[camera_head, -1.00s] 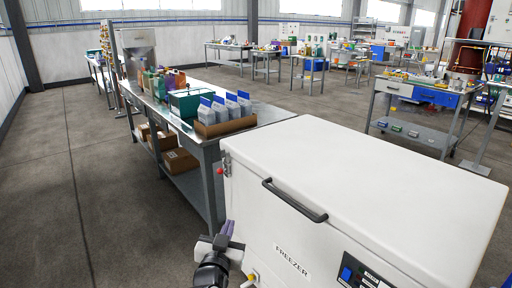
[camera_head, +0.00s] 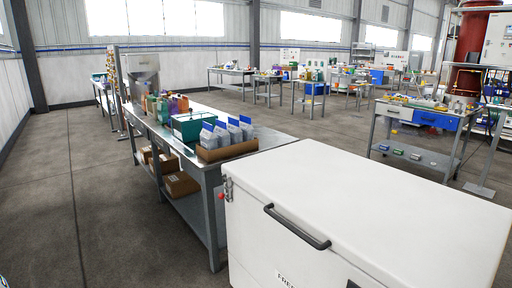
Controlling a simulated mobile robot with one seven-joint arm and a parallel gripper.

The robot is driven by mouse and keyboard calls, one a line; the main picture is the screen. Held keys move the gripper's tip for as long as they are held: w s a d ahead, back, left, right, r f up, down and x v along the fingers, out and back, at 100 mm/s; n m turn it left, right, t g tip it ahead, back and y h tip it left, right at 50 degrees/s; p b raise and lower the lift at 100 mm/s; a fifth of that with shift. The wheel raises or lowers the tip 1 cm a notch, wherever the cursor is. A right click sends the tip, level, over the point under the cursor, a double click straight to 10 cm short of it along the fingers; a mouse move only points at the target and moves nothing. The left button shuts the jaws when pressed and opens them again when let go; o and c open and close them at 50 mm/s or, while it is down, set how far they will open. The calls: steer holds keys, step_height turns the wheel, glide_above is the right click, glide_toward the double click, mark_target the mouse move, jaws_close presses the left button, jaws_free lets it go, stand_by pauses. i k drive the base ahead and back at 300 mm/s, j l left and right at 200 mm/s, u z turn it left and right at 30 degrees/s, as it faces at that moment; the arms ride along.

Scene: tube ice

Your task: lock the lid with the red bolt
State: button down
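The white freezer fills the lower right of the head view, its white lid (camera_head: 390,210) lying closed as far as I can see. A black handle (camera_head: 297,227) runs along the lid's front edge. The small red bolt (camera_head: 221,196) shows at the freezer's left corner, beside a grey metal latch (camera_head: 228,187). The bolt is too small to tell how it sits in the latch. The lower front of the freezer is cut off by the frame.
A metal workbench (camera_head: 262,141) stands behind and left of the freezer, holding a brown carton (camera_head: 228,150) of grey, blue-topped packs and a green box (camera_head: 193,125). Brown boxes (camera_head: 181,184) lie on its lower shelf. The floor at left (camera_head: 60,190) is clear.

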mark_target(222, 196)
steer(key=i+j+z, duration=0.1)
steer(key=i+j, duration=0.25)
steer(key=i, duration=0.2)
steer(key=i+j+z, duration=0.15)
steer(key=i+j, duration=0.2)
steer(key=i, duration=0.2)
